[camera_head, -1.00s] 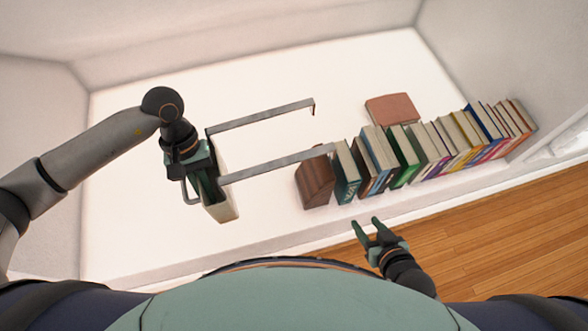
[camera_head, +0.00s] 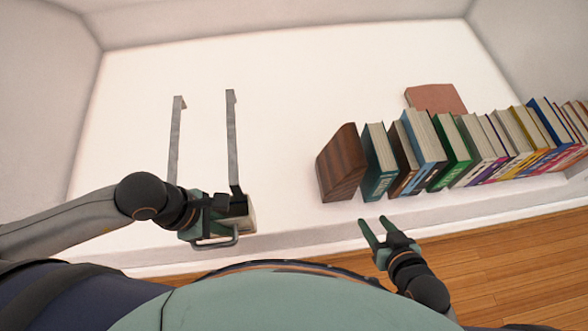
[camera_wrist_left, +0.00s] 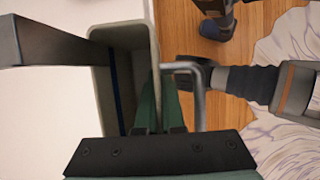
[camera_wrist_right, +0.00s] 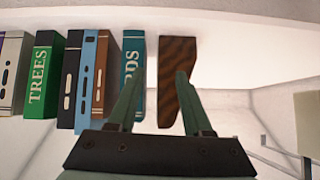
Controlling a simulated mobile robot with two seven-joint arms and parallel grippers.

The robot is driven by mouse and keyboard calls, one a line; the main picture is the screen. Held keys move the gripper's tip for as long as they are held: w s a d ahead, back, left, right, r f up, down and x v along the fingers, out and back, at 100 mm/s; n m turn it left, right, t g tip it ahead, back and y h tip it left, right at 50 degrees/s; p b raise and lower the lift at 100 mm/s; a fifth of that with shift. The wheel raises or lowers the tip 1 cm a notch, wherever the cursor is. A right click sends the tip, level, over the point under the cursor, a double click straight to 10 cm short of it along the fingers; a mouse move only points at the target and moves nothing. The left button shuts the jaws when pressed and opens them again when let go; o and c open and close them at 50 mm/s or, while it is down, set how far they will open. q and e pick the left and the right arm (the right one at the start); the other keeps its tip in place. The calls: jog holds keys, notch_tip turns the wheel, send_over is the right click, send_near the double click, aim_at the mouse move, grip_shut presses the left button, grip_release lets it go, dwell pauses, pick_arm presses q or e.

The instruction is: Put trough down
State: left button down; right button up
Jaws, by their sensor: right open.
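The trough (camera_head: 245,222) is a small pale, open box with two long flat metal arms (camera_head: 233,140). It is near the front edge of the white surface at left, with the arms pointing away from me. My left gripper (camera_head: 222,205) is shut on one side wall of the trough; the left wrist view also shows the trough's open inside (camera_wrist_left: 122,75). I cannot tell whether the trough touches the surface. My right gripper (camera_head: 373,220) is open and empty, in front of the books.
A row of books (camera_head: 470,150) stands along the right, ending in a brown wooden bookend (camera_head: 341,165). A reddish-brown object (camera_head: 436,98) lies behind them. The white surface (camera_head: 290,90) is clear between the trough's arms and the books. A wooden floor (camera_head: 500,240) is at front right.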

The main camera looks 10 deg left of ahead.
pick_arm(q)
jog(key=w+d+f+b, duration=0.1)
jog(key=w+d+f, duration=0.1)
jog(key=w+f, duration=0.1)
jog(key=w+d+f+b, duration=0.1)
jog(key=w+f, duration=0.2)
jog(key=w, duration=0.2)
jog(key=w+d+f+b, duration=0.1)
jog(key=w+d+f, duration=0.1)
jog(key=w+f, duration=0.1)
jog(key=shift+w+d+f, duration=0.2)
jog(key=shift+w+d, duration=0.1)
jog(key=shift+w, duration=0.35)
notch_tip(320, 180, down, 3)
jog(key=shift+r+b, duration=0.1)
jog(key=shift+b, duration=0.55)
jog(key=shift+f, duration=0.2)
pick_arm(e)
jog(key=w+r+n+t+y, duration=0.1)
jog(key=w+r+t, duration=0.1)
jog(key=r, duration=0.6)
jog(key=w+r+n+t+y, duration=0.1)
jog(key=w+r+t, duration=0.1)
jog(key=r+t, duration=0.3)
jog(key=w+r+n+t+y, duration=0.2)
jog(key=w+r+t, duration=0.1)
jog(key=r, duration=0.8)
jog(key=shift+a+r+t, duration=0.15)
jog(key=shift+a+t, duration=0.1)
jog(key=shift+t, duration=0.25)
